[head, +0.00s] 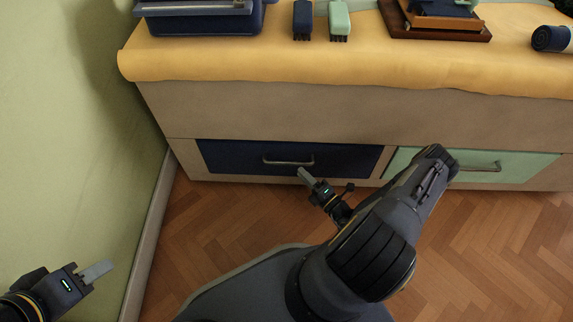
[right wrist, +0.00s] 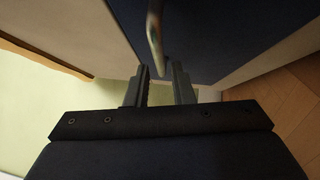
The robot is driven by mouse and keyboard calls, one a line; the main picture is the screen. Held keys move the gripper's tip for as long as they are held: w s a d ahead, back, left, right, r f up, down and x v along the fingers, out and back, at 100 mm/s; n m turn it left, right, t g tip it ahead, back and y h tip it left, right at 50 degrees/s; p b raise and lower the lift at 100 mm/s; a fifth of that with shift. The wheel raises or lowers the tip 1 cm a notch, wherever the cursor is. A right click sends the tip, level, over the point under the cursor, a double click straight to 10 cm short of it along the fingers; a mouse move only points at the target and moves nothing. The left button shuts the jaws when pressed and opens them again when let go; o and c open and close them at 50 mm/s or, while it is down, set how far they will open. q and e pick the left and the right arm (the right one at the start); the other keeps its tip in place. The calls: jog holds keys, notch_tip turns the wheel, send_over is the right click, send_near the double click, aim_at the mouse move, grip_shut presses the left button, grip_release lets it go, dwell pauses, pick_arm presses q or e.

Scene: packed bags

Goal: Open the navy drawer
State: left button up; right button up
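The navy drawer (head: 230,158) sits in the lower left of the cabinet front and looks flush with it. Its grey bar handle (head: 288,162) runs level across the middle. My right gripper (head: 304,174) is just below and in front of the handle's right part. In the right wrist view the two fingers (right wrist: 160,78) are apart, and the handle (right wrist: 154,38) lies in line with the gap between them. I cannot tell whether they touch it. My left gripper (head: 97,271) is at the lower left by the wall, away from the drawer; its finger gap cannot be made out.
A mint drawer (head: 530,167) with its own handle is to the right. The yellow-covered top (head: 230,62) bears a navy container (head: 205,22), two small brush-like items, brown trays (head: 440,32) and a navy roll (head: 550,39). The green wall (head: 70,130) is close on the left.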

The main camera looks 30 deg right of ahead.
aim_at(291, 163)
jog(key=b+x, duration=0.1)
jog(key=x, duration=0.5)
jog(key=shift+w+r, duration=0.1)
jog(key=shift+w, duration=0.1)
jog(key=shift+a, duration=0.1)
grip_shut()
